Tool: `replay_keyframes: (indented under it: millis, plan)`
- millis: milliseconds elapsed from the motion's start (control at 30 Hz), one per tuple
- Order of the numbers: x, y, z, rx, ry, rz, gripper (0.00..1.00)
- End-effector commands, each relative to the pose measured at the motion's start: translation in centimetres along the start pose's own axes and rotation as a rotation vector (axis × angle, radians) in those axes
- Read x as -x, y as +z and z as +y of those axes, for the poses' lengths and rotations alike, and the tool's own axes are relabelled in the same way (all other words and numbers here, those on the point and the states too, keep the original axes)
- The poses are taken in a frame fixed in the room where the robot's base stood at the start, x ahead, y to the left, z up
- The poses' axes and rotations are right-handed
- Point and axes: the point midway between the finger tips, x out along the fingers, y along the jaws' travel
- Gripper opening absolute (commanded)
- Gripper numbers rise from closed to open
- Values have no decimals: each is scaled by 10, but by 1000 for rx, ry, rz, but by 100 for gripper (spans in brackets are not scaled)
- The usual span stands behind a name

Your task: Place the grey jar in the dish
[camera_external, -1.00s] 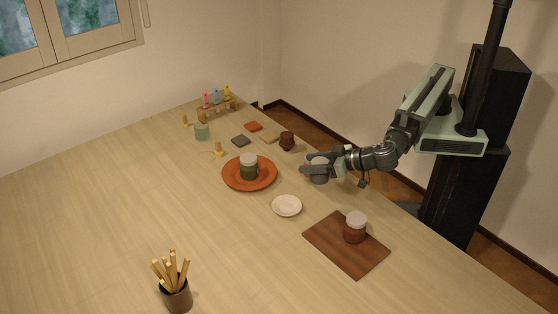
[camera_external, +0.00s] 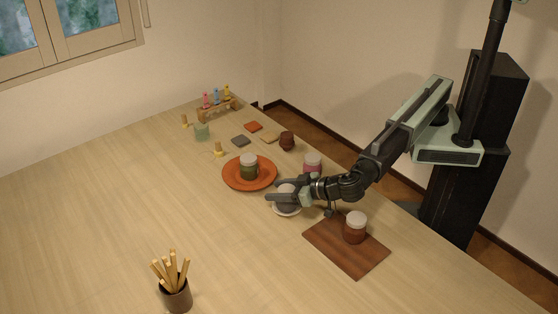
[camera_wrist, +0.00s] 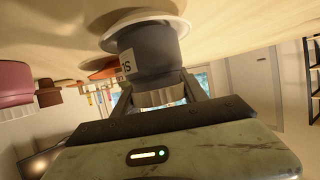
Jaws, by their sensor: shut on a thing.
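The grey jar (camera_wrist: 150,50), with a pale ribbed lid and a partly visible label, is held between the fingers of my gripper (camera_external: 278,191). In the external view the grey jar (camera_external: 287,188) is mostly hidden by my gripper. The small white dish (camera_external: 287,212) lies directly under it, largely covered. In the wrist view, which is upside down, the dish (camera_wrist: 178,26) shows around the jar's base. The jar looks upright and over the dish; I cannot tell whether its base touches the dish.
A pink jar (camera_external: 313,161) stands just behind my gripper. An orange plate (camera_external: 232,178) with a green jar (camera_external: 249,168) is to the left. A wooden board (camera_external: 345,262) with a brown jar (camera_external: 354,230) is at the right. The front left table is mostly clear.

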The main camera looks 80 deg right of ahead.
Motion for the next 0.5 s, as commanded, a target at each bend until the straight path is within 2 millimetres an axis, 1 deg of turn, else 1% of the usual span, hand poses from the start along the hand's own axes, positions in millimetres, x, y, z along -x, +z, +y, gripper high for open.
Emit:
replay_keyframes:
  millis: [167,467,500]
  plan:
    - [1,-2,0,0,0,1,0]
    - [-3,7,0,0,0,1,0]
    - [-3,8,0,0,0,0,53]
